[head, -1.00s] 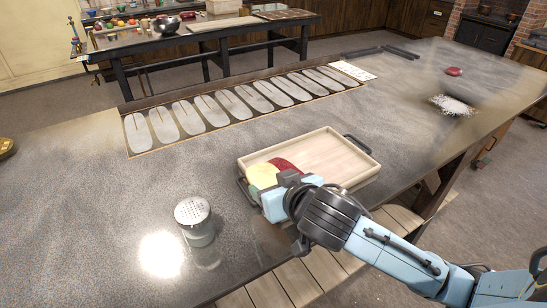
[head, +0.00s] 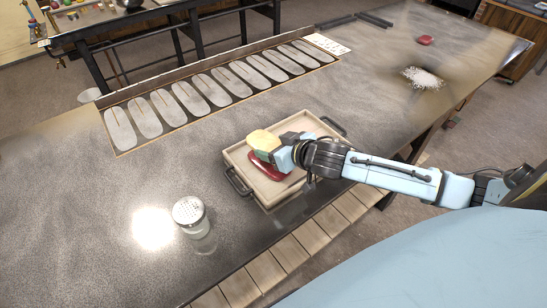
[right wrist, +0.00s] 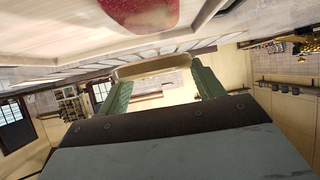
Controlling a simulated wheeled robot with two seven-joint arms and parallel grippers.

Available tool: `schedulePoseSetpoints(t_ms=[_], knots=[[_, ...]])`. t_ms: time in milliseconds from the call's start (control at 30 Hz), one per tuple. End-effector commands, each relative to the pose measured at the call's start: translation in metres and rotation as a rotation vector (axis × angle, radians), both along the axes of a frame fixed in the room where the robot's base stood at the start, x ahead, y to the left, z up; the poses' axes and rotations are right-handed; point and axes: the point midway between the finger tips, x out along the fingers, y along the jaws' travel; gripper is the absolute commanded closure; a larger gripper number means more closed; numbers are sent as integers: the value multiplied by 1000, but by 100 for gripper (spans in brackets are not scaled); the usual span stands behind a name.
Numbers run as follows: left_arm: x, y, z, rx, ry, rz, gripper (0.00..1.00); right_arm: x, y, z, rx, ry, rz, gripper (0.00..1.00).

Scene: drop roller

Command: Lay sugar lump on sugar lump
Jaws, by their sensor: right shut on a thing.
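A pale yellow sugar lump (head: 261,139) is in my right gripper (head: 274,146), held over the wooden tray. In the right wrist view its pale edge (right wrist: 157,66) spans between the two green finger pads of that gripper (right wrist: 162,80). A red sugar lump (head: 268,168) lies in the tray, below and slightly in front of the yellow one. The red lump also shows at the top of the right wrist view (right wrist: 155,12), apart from the fingers. My gripper and wrist hide part of the tray. My left gripper is not in view.
The tray (head: 294,188) has dark handles and stands near the table's front edge. A metal-topped shaker (head: 190,211) stands left of it. A long moulded board (head: 193,125) lies behind. White powder (head: 423,78) and a small red object (head: 425,40) are at far right.

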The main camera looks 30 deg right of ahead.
Motion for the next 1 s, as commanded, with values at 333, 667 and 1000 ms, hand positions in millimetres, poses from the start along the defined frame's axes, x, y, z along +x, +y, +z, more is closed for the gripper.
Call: schedulePoseSetpoints(t_ms=[333, 667, 1000], knots=[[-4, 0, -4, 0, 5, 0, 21, 1, 0, -42, 0, -2, -1, 61], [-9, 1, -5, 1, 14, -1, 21, 0, 0, -48, -1, -3, 1, 61], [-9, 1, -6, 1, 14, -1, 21, 0, 0, -52, -1, -1, 0, 11]])
